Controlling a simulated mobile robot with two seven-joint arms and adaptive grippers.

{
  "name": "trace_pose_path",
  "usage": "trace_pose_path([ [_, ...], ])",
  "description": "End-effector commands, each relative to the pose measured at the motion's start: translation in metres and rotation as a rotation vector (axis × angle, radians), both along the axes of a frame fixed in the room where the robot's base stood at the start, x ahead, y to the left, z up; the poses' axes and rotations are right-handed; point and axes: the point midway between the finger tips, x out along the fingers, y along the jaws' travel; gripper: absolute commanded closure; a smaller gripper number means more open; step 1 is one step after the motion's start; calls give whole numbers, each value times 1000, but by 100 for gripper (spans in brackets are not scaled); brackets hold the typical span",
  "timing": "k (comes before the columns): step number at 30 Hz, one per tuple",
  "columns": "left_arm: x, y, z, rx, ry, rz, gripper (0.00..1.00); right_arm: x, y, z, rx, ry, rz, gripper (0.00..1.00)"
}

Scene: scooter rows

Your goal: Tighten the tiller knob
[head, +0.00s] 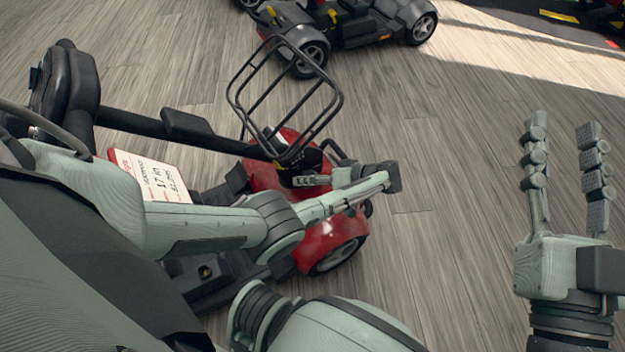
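A red mobility scooter (330,238) stands in front of me, partly hidden behind my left arm. Its black tiller parts meet the red body below a black wire basket (236,98). My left gripper (300,181) points leftward at the dark tiller area just under the basket. Its fingertips are small and lie against dark parts, so I cannot tell whether they touch or hold anything. I cannot make out the tiller knob clearly. My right gripper (564,165) is open and empty, fingers pointing up the picture, over bare floor to the right.
A white price card with a red edge (162,180) is on the scooter's left side. A black seat or padded part (68,92) is at the far left. Another dark scooter (362,28) stands at the top. Wood floor is clear between it and my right gripper.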

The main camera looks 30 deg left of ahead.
Motion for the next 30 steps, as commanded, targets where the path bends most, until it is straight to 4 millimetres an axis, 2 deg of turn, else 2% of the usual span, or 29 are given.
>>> trace_pose_path([
  [5,2,-12,7,-2,-3,-2,33,0,0,0,-1,0,-1,60],
  [18,6,-82,58,-3,-1,-1,33,0,0,0,0,0,0,60],
  [24,6,-96,69,-1,0,-1,33,0,0,0,0,0,0,60],
  [30,6,-98,70,0,0,0,33,0,0,0,0,0,0,60],
])
